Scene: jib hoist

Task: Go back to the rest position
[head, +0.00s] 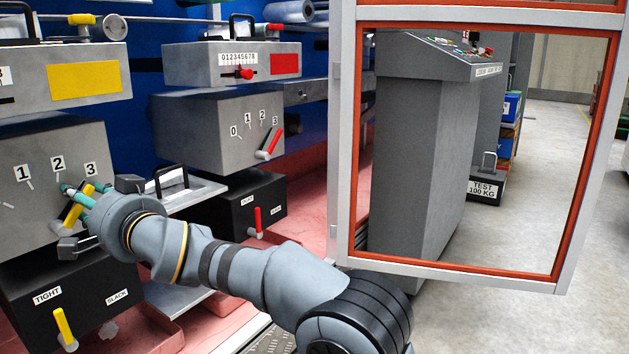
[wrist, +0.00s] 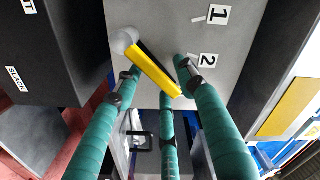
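My gripper (head: 84,198) is at the left in the head view, in front of a grey box (head: 30,150) with a dial numbered 1, 2, 3. The yellow lever (head: 72,212) of this dial is partly hidden by my gripper. In the wrist view the teal fingers of my gripper (wrist: 158,76) are spread apart around the yellow lever (wrist: 150,66), with gaps beside it. Whether any finger touches the lever cannot be told. My arm reaches in from the lower right, away from any rest pose I can identify.
A black box (head: 85,300) with a yellow lever, marked TIGHT and SLACK, is below. A grey box (head: 225,130) with a red dial lever stands to the right. An orange-edged framed panel (head: 345,130) stands at the right, near my arm. Open floor (head: 540,180) lies beyond.

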